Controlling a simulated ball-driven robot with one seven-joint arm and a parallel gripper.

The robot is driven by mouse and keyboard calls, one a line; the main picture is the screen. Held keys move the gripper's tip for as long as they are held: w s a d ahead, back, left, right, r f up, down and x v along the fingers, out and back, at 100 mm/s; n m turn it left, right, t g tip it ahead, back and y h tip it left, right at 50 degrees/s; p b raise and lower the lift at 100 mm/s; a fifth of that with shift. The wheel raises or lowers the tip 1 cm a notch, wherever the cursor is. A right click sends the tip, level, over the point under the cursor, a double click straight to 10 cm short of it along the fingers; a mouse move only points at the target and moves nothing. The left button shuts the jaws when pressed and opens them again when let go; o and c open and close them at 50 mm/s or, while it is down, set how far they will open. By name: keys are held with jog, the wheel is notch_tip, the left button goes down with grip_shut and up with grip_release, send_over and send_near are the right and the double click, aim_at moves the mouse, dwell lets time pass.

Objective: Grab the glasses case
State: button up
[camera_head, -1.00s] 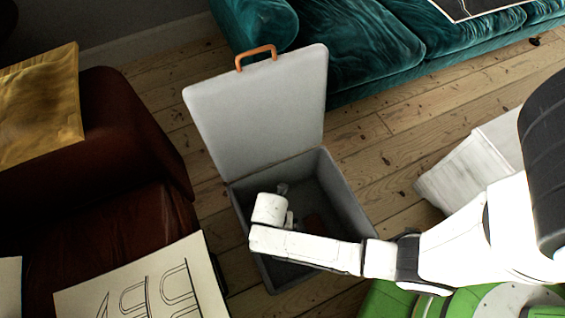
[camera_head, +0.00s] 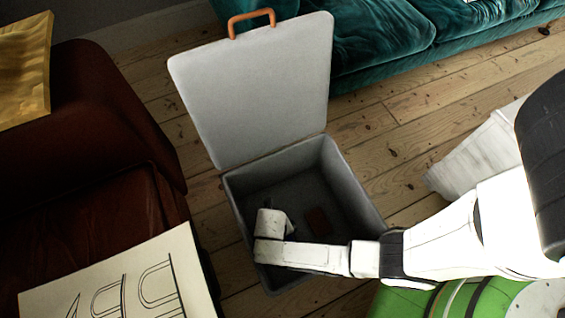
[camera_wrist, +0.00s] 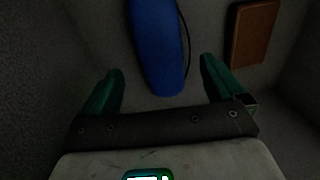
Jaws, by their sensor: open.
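A long, rounded blue object, which looks like the glasses case (camera_wrist: 157,45), lies on the floor of the grey box in the wrist view. My gripper (camera_wrist: 161,68) is open, with one green finger on each side of the case's near end. The fingers look apart from it, and I cannot tell how far above it they are. In the head view my wrist is inside the open grey box (camera_head: 357,190). My arm hides the fingers and the case there.
The box walls rise closely around my wrist. The raised lid (camera_head: 255,95) stands behind. A dark red armchair (camera_head: 90,130) is left, a teal sofa (camera_head: 380,45) behind.

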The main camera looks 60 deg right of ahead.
jog(key=f+b, duration=0.2)
jog(key=f, duration=0.1)
jog(key=s+f+b, duration=0.1)
jog(key=shift+d+f, duration=0.1)
jog(key=shift+f, duration=0.3)
jog(key=shift+c, duration=0.4)
jog(key=c, duration=1.1)
jog(key=shift+r, duration=0.15)
